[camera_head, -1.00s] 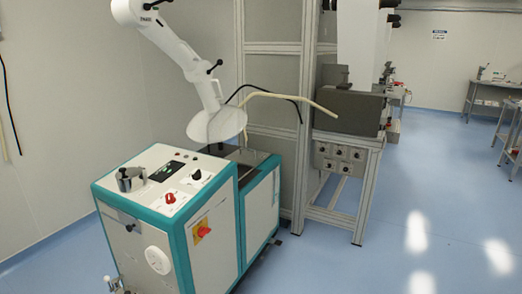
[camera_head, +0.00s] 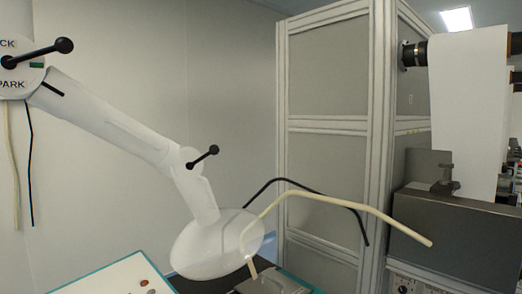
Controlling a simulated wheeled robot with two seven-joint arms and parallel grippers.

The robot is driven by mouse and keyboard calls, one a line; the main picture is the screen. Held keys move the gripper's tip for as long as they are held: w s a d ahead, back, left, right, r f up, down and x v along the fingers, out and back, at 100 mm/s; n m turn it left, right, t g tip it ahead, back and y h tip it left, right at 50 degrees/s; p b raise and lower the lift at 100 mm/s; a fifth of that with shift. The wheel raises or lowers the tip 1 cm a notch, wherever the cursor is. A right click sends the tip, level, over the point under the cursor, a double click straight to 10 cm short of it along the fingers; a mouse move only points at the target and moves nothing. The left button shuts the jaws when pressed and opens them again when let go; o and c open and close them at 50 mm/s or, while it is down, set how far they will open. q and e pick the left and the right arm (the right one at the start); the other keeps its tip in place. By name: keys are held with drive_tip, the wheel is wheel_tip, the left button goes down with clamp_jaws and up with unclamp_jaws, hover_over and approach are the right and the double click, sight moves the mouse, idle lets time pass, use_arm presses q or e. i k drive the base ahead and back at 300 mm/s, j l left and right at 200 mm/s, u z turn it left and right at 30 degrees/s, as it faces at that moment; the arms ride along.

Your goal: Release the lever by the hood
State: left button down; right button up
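The white hood (camera_head: 205,250) hangs at the lower end of a white jointed extraction arm (camera_head: 105,120). A black lever with ball ends (camera_head: 200,158) sits on the joint just above the hood and tilts up to the right. A second black ball-ended lever (camera_head: 38,52) sits on the upper joint at the upper left, by a dial with lettering reading "PARK" and a partly cut-off "CK". Neither of my grippers is in view.
A framed grey cabinet (camera_head: 325,100) stands behind, with a grey machine (camera_head: 440,225) at right.

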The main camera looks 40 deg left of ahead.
sight(214, 149)
drive_tip(key=i+l+u, duration=0.1)
drive_tip(key=i+u, duration=0.3)
drive_tip(key=i+l+u, duration=0.2)
drive_tip(key=i+u, duration=0.15)
drive_tip(key=i+l+u, duration=0.8)
drive_tip(key=u, duration=0.2)
drive_tip(key=i+l+u, duration=0.15)
drive_tip(key=l+u, duration=0.2)
drive_tip(key=i+l+u, duration=0.1)
drive_tip(key=l+u, duration=0.2)
drive_tip(key=l, duration=0.15)
drive_tip(key=i+l+u, duration=0.1)
drive_tip(key=l+u, duration=0.2)
drive_tip(key=l, duration=0.1)
